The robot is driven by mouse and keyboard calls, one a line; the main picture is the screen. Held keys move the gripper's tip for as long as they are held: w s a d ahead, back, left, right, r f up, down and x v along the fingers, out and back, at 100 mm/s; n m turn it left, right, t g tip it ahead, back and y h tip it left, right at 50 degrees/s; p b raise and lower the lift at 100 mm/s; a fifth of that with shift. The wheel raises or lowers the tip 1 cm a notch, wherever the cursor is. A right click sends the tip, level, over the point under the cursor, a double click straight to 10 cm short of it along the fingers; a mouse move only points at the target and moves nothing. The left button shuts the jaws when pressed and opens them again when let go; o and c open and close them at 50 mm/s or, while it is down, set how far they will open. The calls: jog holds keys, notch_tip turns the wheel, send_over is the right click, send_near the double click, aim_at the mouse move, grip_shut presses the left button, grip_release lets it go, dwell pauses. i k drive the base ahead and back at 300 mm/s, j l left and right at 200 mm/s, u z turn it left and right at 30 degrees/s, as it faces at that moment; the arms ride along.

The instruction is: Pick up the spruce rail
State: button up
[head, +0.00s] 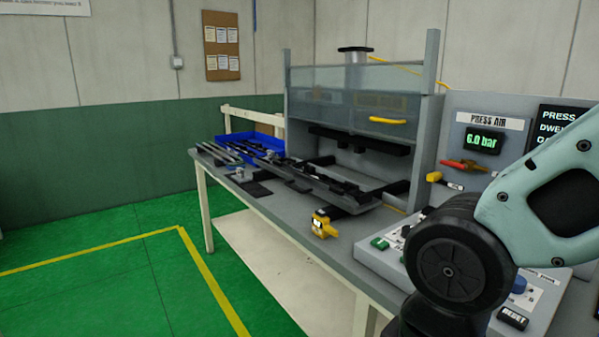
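Several long, dark, narrow trim pieces (312,178) lie on the grey workbench, running from its far left end toward the press. At this distance I cannot tell which of them is the spruce rail. A lighter grey strip (219,153) lies at the far left end of the bench, in front of the blue bin. My arm fills the right side of the head view and hides part of the bench and control panel. My gripper is not in view.
A press with a clear raised guard (355,92) stands at the back of the bench (290,213). A blue bin (240,146) is at the far left. A yellow tool (323,224) sits near the front edge. A control panel (375,262) is at right. Green floor (110,285) at left is clear.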

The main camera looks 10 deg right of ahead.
aim_at(309, 171)
jog(key=i+j, duration=0.2)
jog(key=i+j+u, duration=0.5)
jog(key=j+u, duration=0.2)
jog(key=i+j+u, duration=0.15)
jog(key=i+u, duration=0.2)
jog(key=i+j+u, duration=0.1)
jog(key=i, duration=0.2)
jog(key=i+j+u, duration=0.1)
jog(key=i, duration=0.25)
jog(key=i+l+z, duration=0.1)
jog(key=i+z, duration=0.5)
jog(key=z, duration=0.25)
jog(key=i+j+z, duration=0.1)
jog(key=i+z, duration=0.6)
jog(key=z, duration=0.15)
jog(key=i+z, duration=0.4)
